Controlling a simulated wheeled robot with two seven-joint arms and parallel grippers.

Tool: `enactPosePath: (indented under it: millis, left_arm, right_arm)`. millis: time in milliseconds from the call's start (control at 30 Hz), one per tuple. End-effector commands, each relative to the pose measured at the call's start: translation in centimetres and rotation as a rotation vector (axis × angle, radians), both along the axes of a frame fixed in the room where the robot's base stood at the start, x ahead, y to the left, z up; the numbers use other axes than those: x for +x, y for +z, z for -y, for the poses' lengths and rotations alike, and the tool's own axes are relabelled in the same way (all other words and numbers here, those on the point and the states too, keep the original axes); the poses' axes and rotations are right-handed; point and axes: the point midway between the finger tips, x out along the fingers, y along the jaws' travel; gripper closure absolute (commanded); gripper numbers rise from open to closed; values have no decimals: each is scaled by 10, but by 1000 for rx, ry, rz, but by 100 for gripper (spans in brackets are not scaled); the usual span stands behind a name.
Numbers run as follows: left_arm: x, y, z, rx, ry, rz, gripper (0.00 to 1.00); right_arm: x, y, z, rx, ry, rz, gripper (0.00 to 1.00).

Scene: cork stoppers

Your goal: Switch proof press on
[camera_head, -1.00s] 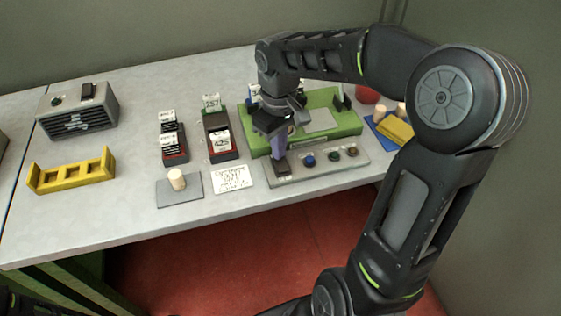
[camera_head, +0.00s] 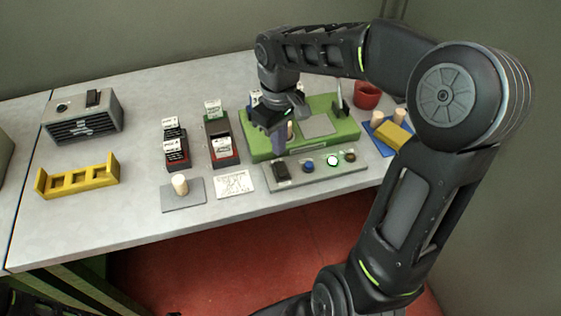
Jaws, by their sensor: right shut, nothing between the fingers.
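The proof press (camera_head: 345,133) is a green base with a grey plate, at the back right of the table. A grey control strip (camera_head: 325,177) lies along its front. On the strip are a black rocker switch (camera_head: 282,172), a blue button (camera_head: 308,165), a bright lit green lamp (camera_head: 333,161) and a dark amber-brown knob or lamp (camera_head: 350,156). My right gripper (camera_head: 278,147) points down just above and behind the rocker switch, shut and empty, apart from the switch. It hides part of the press. My left gripper is not in view.
Left of the press stand card holders (camera_head: 222,162), a cork on a grey pad (camera_head: 190,197), a paper note (camera_head: 235,184), a yellow rack (camera_head: 78,180) and a grey box (camera_head: 85,120). At right are a red cup (camera_head: 367,95) and a blue tray with corks and a yellow block (camera_head: 393,135).

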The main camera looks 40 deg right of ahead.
Motion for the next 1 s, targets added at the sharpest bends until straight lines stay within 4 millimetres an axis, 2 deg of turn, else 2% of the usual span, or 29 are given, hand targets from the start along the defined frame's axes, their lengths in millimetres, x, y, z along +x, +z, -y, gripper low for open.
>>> enactPosePath:
  millis: [100,300,1000]
  left_arm:
    - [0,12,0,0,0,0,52]
    - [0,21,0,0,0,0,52]
    - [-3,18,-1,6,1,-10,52]
  right_arm:
    - [0,15,0,0,0,1,100]
    - [0,26,0,-1,1,1,100]
    - [0,26,0,-1,1,1,100]
